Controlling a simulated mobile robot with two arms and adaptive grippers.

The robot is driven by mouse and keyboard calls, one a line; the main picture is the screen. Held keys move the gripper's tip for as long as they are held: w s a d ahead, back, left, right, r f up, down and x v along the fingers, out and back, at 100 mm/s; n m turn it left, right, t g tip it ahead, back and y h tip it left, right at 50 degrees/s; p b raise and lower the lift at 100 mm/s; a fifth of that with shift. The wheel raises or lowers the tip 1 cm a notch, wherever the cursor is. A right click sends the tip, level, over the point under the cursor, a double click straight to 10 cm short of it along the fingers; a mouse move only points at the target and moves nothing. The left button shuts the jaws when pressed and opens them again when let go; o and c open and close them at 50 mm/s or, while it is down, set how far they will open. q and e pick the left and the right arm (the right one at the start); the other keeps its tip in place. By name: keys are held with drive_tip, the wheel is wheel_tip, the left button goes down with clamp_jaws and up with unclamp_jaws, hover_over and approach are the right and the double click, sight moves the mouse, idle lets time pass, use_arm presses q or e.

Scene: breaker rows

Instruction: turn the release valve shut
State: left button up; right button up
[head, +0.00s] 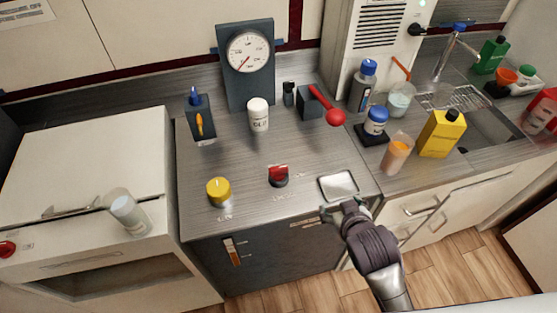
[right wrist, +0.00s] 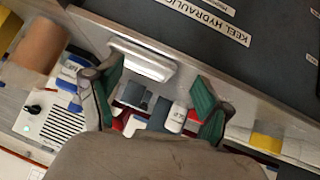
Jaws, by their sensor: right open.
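A yellow round knob (head: 218,191) and a red-and-black knob (head: 278,175) stand on the steel counter top (head: 245,160). Their labels are too small to read, so I cannot tell which is the release valve. My right gripper (head: 342,210) is at the counter's front edge, right of both knobs, by a pale flat tray (head: 339,185). In the right wrist view my right gripper (right wrist: 155,100) is open, its green-padded fingers apart with no object held between them. My left gripper is not in view.
A pressure gauge (head: 249,52) on a dark panel stands at the back. A red-knobbed lever (head: 326,104) and a white jar (head: 258,113) are behind the knobs. A cup of orange liquid (head: 397,153) and a yellow bottle (head: 441,134) stand right. A glass (head: 129,213) is left.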

drive_tip(key=w+a+r+n+t+y, duration=0.3)
drive_tip(key=w+a+r+t, duration=0.25)
drive_tip(key=r, duration=0.55)
drive_tip(key=w+a+r+n+t+y, duration=0.2)
drive_tip(key=w+a+r+t+y, duration=0.15)
drive_tip(key=w+a+r, duration=0.45)
drive_tip(key=s+a+r+n+g+y, duration=0.1)
drive_tip(key=s+a+r+n+y, duration=0.3)
drive_tip(key=a+r+n+y, duration=0.6)
drive_tip(key=s+a+n+g+y, duration=0.4)
drive_tip(key=s+a+n+g, duration=0.55)
drive_tip(key=n+g, duration=0.8)
drive_tip(key=n+h, duration=0.3)
drive_tip(key=h, duration=1.8)
hover_over(279, 167)
wheel_tip(279, 167, down, 14)
drive_tip(key=r, duration=0.1)
drive_tip(key=shift+y, duration=0.25)
wheel_tip(279, 167, down, 12)
drive_tip(key=p, duration=0.4)
drive_tip(key=shift+s+a+f, duration=0.1)
drive_tip(key=shift+f, duration=0.75)
